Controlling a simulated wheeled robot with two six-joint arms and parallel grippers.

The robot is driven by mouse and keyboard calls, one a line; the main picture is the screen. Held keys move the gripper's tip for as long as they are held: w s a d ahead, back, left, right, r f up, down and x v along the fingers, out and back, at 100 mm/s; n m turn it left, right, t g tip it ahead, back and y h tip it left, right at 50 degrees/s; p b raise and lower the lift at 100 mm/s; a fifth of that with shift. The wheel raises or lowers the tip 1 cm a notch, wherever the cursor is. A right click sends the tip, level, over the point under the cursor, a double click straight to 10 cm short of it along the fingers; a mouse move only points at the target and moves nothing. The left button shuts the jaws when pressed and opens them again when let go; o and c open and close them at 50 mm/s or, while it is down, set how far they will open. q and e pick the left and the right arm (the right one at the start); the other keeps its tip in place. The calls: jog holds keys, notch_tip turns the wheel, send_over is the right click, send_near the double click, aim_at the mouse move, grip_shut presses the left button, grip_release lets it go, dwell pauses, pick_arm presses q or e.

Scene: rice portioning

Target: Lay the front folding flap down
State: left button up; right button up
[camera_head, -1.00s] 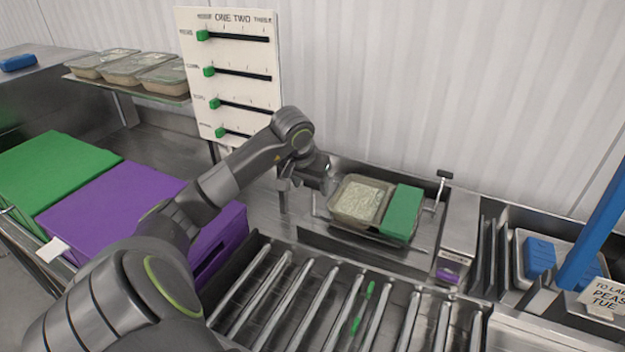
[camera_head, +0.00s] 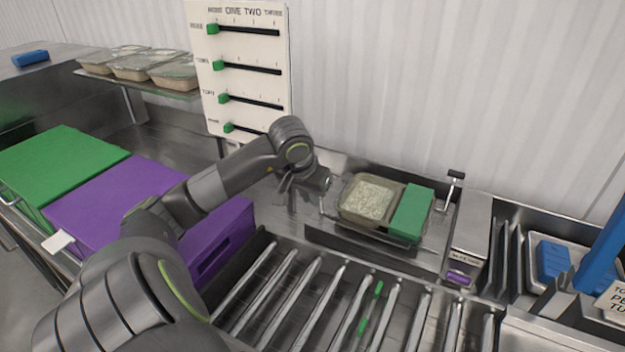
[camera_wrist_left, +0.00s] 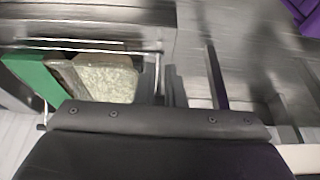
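A clear tray (camera_head: 345,213) of pale rice (camera_head: 367,198) stands on the metal station (camera_head: 330,238) behind the rollers. A green block-like piece (camera_head: 411,211) covers its right part; both also show at the left of the left wrist view, the rice (camera_wrist_left: 105,82) and the green piece (camera_wrist_left: 38,80). I cannot pick out the front folding flap with certainty. My left gripper (camera_head: 300,188) is just left of the tray, apart from it, above the metal surface. Its fingers are too small and dark to read, and nothing is clearly held. My right gripper is not in view.
A roller bed (camera_head: 345,300) lies in front of the station. A white slider board (camera_head: 240,70) stands behind my left arm. Purple (camera_head: 120,205) and green (camera_head: 60,165) boxes are at the left. A crank-like handle (camera_head: 452,190) rises right of the tray.

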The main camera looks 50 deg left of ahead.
pick_arm(q)
jog(key=shift+s+d+f, duration=0.1)
jog(key=shift+s+f, duration=0.1)
jog(key=shift+s, duration=0.2)
jog(key=s+d+f+b, duration=0.1)
jog(key=s+f+b, duration=0.1)
jog(key=s, duration=0.3)
jog(key=shift+s+d+f+b, duration=0.3)
jog(key=shift+d+f+b, duration=0.1)
jog(key=shift+b, duration=0.3)
dwell(0.3)
jog(key=shift+s+d+f+b, duration=0.15)
jog(key=shift+s+f, duration=0.05)
jog(key=shift+s, duration=0.25)
jog(key=shift+s+d+f+b, duration=0.1)
jog(key=shift+s+f+b, duration=0.1)
jog(key=shift+s, duration=0.25)
jog(key=shift+s+d+f, duration=0.25)
jog(key=shift+s+f, duration=0.05)
jog(key=shift+s, duration=0.35)
jog(key=shift+s+d+f, duration=0.2)
jog(key=shift+s+f, duration=0.1)
jog(key=shift+s, duration=0.35)
jog(key=shift+s+d+f, duration=0.25)
jog(key=shift+s+f, duration=0.05)
jog(key=shift+s, duration=0.35)
jog(key=shift+o, duration=0.4)
